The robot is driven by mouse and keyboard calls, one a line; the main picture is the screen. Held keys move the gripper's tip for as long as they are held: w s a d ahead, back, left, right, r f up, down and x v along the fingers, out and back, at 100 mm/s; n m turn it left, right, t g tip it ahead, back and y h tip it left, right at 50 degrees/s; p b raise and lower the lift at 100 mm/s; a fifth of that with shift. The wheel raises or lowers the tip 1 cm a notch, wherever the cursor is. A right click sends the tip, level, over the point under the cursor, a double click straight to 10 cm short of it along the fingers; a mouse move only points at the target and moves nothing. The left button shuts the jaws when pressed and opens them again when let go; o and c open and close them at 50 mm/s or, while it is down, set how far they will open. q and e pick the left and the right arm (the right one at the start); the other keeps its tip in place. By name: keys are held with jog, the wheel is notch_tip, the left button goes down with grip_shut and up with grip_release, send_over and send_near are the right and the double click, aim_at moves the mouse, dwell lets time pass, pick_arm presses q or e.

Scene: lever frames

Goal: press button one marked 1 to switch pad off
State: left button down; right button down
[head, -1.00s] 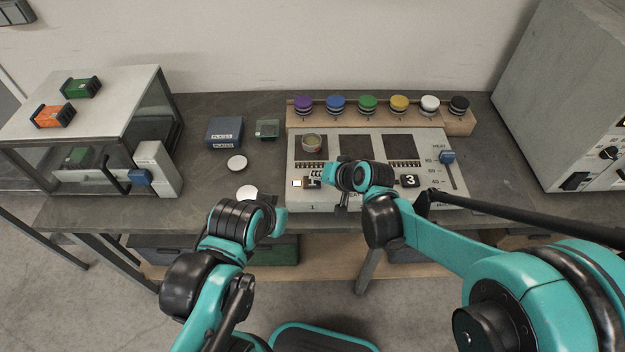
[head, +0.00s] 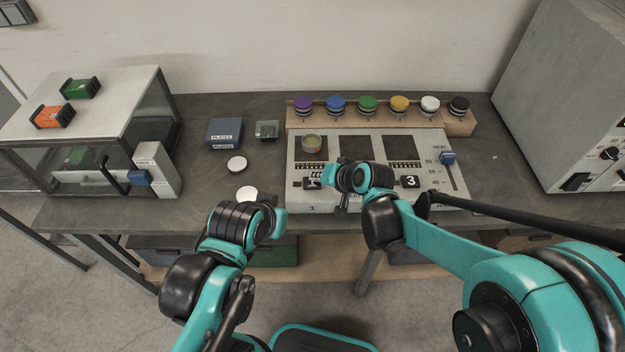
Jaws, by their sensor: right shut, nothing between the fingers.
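The light control panel (head: 440,201) lies on the bench with three dark pads. Button one (head: 312,184), a black button marked 1, is at its front left, partly covered by my right gripper (head: 317,175). The right gripper is shut and empty, right at button one; whether it touches is hard to tell. The small indicator (head: 297,184) left of button one is dark. Button three (head: 410,181) is visible; button two is hidden behind my right wrist. My left arm's end (head: 272,222) is near the bench's front edge, its fingers unclear.
A rack (head: 384,117) with several coloured-top jars stands behind the panel. Two white discs (head: 236,163), a blue box (head: 225,133) and a green container (head: 267,130) lie left. A grey cabinet (head: 545,90) stands right.

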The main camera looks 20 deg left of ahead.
aim_at(318, 184)
jog(key=shift+r, duration=0.15)
notch_tip(318, 184, up, 6)
jog(key=p, duration=0.4)
jog(key=shift+p, duration=0.4)
jog(key=s+d+r+t+h, duration=0.1)
jog(key=s+d+r, duration=0.1)
jog(key=d, duration=0.5)
jog(key=s+d+r+h, duration=0.2)
jog(key=d+r, duration=0.1)
jog(key=d, duration=0.4)
jog(key=s+d+h, duration=0.2)
jog(key=s+d, duration=0.4)
jog(key=d, duration=0.2)
jog(key=s+d+f+m+h, duration=0.1)
jog(key=s+d+h, duration=0.1)
jog(key=s+d, duration=0.4)
jog(key=d, duration=0.3)
jog(key=shift+s+d, duration=0.15)
jog(key=shift+s, duration=0.2)
jog(key=shift+t, duration=0.3)
